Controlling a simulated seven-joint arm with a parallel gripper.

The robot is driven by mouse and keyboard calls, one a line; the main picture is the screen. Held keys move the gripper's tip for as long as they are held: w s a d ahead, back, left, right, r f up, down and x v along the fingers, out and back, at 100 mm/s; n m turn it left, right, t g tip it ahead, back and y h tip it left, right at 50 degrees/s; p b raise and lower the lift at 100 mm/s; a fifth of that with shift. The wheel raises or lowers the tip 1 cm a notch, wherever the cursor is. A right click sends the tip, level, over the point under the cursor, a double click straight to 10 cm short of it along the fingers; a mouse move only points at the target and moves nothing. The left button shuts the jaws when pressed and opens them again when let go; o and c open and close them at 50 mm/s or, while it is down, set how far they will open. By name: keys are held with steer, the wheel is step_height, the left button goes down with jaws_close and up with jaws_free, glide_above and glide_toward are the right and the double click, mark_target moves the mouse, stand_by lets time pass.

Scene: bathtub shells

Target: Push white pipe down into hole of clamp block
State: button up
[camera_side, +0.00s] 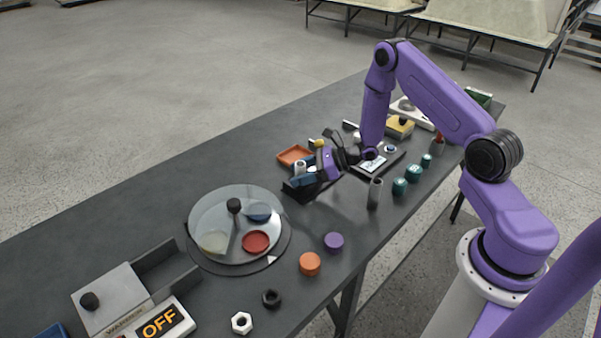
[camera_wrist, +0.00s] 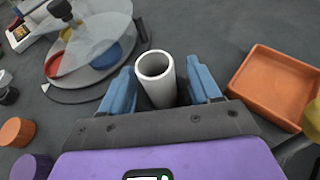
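The white pipe (camera_wrist: 156,84) stands between the two blue fingers of my gripper (camera_wrist: 162,86) in the wrist view, its open end facing the camera. Narrow gaps show between the pipe and both fingers, so my gripper looks open around it. In the side view my gripper (camera_side: 303,179) is low over the table, and the pipe's pale top (camera_side: 299,167) shows just above the blue fingers. A dark block (camera_side: 298,193), probably the clamp block, lies beneath the fingers. Its hole and the pipe's lower end are hidden, so how deep the pipe sits cannot be told.
An orange tray (camera_side: 294,155) lies close behind my gripper. A grey upright cylinder (camera_side: 375,193) and several teal pieces (camera_side: 400,187) stand to the right. A round glass-topped turntable (camera_side: 222,222) is to the left. An orange cap (camera_side: 310,263) and a purple cap (camera_side: 334,242) lie in front.

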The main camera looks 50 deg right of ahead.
steer(key=shift+d, duration=0.1)
steer(key=v, duration=1.2)
steer(key=s+a+r+n+g+y, duration=0.1)
steer(key=s+a+r+n+g, duration=0.5)
steer(key=a+n, duration=0.25)
steer(key=s+a+r+n+g, duration=0.3)
steer(key=s+a+n+g, duration=0.45)
steer(key=a, duration=0.25)
steer(key=s+d+r+n+t+h, duration=0.1)
steer(key=s+n+h, duration=0.4)
steer(key=n, duration=0.6)
steer(key=s+d+r+n+t+h, duration=0.1)
steer(key=s+r+n+t+h, duration=0.2)
steer(key=s+n, duration=0.7)
step_height(320, 180, up, 2)
steer(key=n+h, duration=0.2)
steer(key=shift+s+d+r+n, duration=0.15)
steer(key=shift+d+r+n, duration=0.1)
steer(key=shift+d+n, duration=0.1)
steer(key=shift+c, duration=0.3)
